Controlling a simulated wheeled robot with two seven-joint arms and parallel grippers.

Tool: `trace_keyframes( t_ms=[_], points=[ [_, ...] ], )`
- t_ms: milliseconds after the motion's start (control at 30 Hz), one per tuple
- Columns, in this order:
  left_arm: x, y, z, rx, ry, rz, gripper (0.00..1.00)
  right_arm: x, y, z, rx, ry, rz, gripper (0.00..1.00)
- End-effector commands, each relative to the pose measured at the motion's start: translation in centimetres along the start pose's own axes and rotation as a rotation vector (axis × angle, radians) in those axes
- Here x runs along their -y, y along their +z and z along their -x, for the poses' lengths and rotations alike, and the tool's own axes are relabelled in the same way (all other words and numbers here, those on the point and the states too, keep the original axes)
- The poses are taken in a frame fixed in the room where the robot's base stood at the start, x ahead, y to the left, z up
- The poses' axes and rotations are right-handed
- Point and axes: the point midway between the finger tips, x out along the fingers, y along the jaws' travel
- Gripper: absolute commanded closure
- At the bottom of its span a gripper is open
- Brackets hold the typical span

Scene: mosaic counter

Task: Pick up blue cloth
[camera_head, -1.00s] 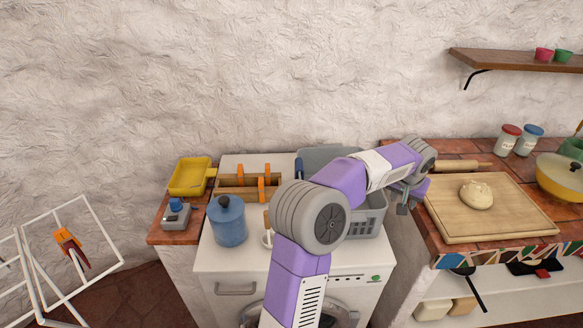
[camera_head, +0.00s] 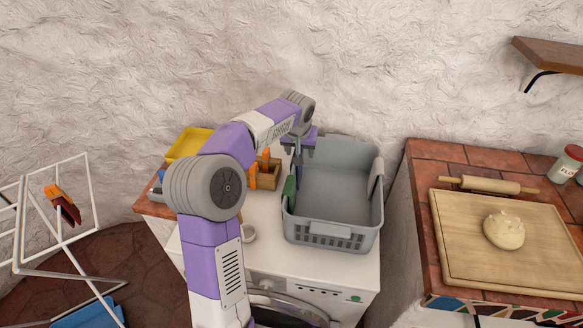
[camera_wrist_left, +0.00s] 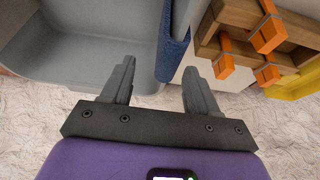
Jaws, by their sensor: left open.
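The blue cloth (camera_wrist_left: 174,42) hangs over the rim of the grey laundry basket (camera_head: 331,229). In the left wrist view it lies between the two spread fingers of my left gripper (camera_wrist_left: 157,75), nearer the right-hand one. My left gripper (camera_head: 298,148) is open at the back left of the basket in the head view. There the gripper hides most or all of the blue cloth. I cannot tell whether a finger touches the cloth. My right gripper is not in view.
A green cloth (camera_head: 290,190) hangs on the basket's left rim, a grey one (camera_head: 376,170) on its right. A wooden rack with orange-handled tools (camera_wrist_left: 240,17) stands close beside. A cutting board (camera_head: 463,250) with dough is at right; a white drying rack (camera_head: 90,190) at left.

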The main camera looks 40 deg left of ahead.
Motion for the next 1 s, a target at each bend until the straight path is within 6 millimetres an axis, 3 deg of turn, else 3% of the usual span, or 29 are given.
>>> trace_keyframes(
  t_ms=[400,633,1000],
  points=[
    [1.1,0.7,-5.2,0.0,-0.001,0.004,0.4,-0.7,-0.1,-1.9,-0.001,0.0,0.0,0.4],
    [1.1,0.5,-5.2,-0.003,-0.001,0.005,0.4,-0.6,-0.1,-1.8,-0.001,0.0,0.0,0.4],
    [1.1,0.6,-5.2,-0.002,-0.001,0.005,0.96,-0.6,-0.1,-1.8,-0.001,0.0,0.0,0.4]
  ],
)
